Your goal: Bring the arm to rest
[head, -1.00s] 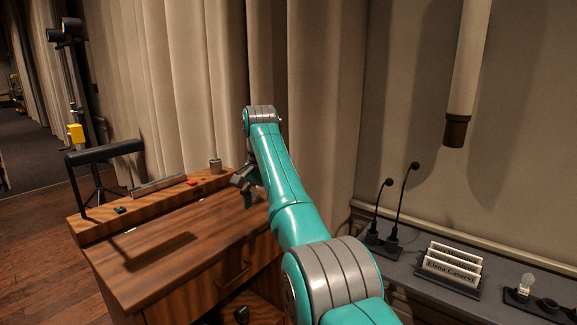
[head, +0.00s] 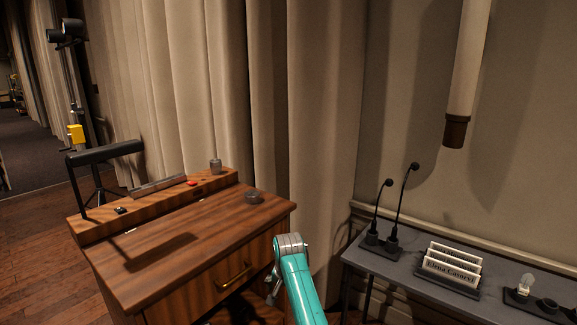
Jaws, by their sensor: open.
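My teal arm (head: 302,290) is folded low, in front of the wooden desk's right side, with its upper joint near the desk's front right corner. My gripper (head: 271,294) shows only as a small grey part just left of the arm, below the desktop edge and in front of the drawer side. It is open, and I see nothing held in it. The wooden desk (head: 190,245) stands at left centre.
A grey side table (head: 400,268) at right holds two gooseneck microphones (head: 399,205) and a name-card holder (head: 450,270). Curtains hang behind.

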